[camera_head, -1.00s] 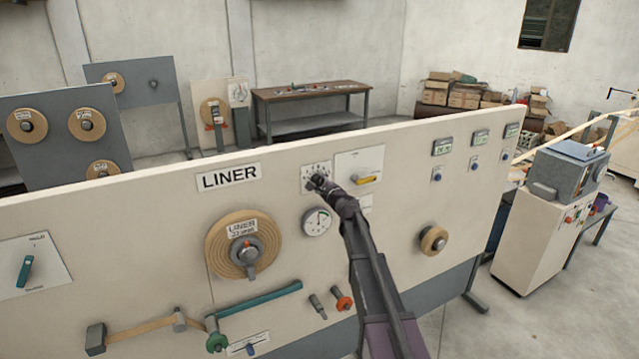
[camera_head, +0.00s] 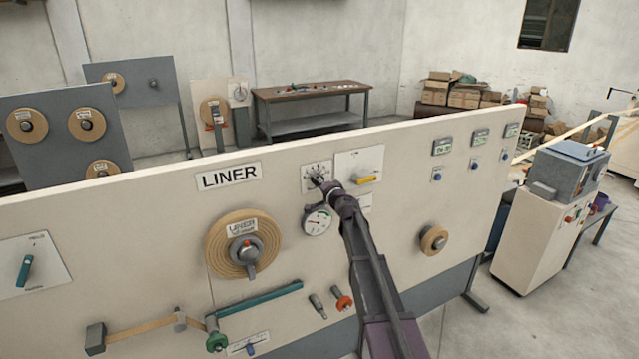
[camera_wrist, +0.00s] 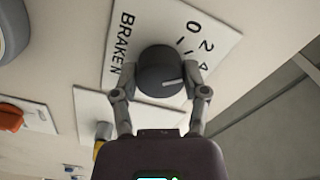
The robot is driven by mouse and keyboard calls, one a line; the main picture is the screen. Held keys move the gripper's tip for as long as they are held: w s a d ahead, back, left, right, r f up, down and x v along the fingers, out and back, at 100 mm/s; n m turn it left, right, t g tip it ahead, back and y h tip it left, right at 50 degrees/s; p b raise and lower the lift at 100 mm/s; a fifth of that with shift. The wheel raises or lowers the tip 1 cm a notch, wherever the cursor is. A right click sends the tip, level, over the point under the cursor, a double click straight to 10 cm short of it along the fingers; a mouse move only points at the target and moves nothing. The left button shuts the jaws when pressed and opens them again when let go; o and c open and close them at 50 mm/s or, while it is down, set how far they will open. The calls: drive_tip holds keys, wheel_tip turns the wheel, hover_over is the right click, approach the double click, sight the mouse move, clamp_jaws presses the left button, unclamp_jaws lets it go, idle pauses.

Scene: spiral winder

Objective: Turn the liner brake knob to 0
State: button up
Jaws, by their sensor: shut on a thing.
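The liner brake knob (camera_wrist: 160,70) is round and dark, with a white pointer line. In the wrist view the line points right, toward the right finger, and 0 is at the upper right of the knob. The finger hides any mark at the line's tip. My gripper (camera_wrist: 161,76) is shut on the knob, one finger on each side. In the head view my gripper (camera_head: 324,186) covers part of the brake plate (camera_head: 311,169), right of the LINER sign (camera_head: 229,177).
A round gauge (camera_head: 317,221) is just below the knob. A plate with a yellow switch (camera_head: 367,179) is close on the right. The liner roll (camera_head: 225,246) is at the lower left. Displays (camera_head: 442,146) are farther right. Space before the panel looks clear.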

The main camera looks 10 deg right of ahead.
drive_tip(key=n, duration=0.6)
drive_tip(key=shift+w+n, duration=0.1)
drive_tip(key=shift+n, duration=0.3)
drive_tip(key=o, duration=1.1)
drive_tip(key=shift+o, duration=0.2)
drive_tip(key=v, duration=1.2)
